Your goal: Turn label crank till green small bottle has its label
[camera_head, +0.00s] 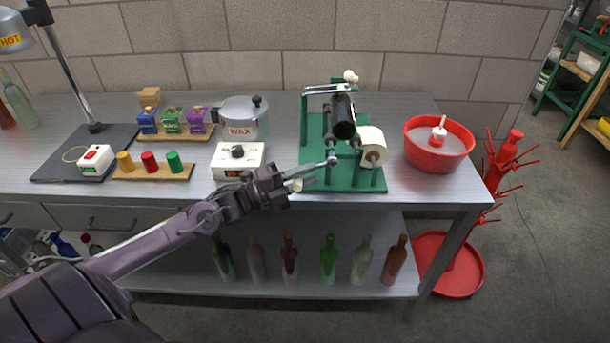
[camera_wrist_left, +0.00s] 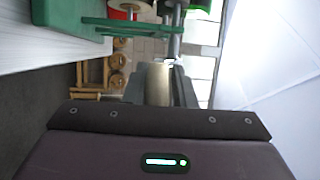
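The green labelling machine (camera_head: 313,130) stands on the bench, with a cream label roll (camera_head: 373,146) on its right side. A dark, glossy, bottle-like cylinder (camera_head: 343,118) lies on it, pointing away from me; I see no label on its visible side. The metal crank arm (camera_head: 316,166) comes off the front left, with a cream handle (camera_head: 298,185) at its end. My left gripper (camera_head: 285,183) is at this handle. In the left wrist view the handle (camera_wrist_left: 158,84) sits between the fingers, which appear closed on it. My right gripper is not in view.
A white control box (camera_head: 238,160) and a wax pot (camera_head: 242,118) stand left of the machine. A red basin (camera_head: 437,147) stands to its right. Several bottles (camera_head: 328,259) stand on the lower shelf. A red drying rack (camera_head: 503,160) stands beyond the right edge.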

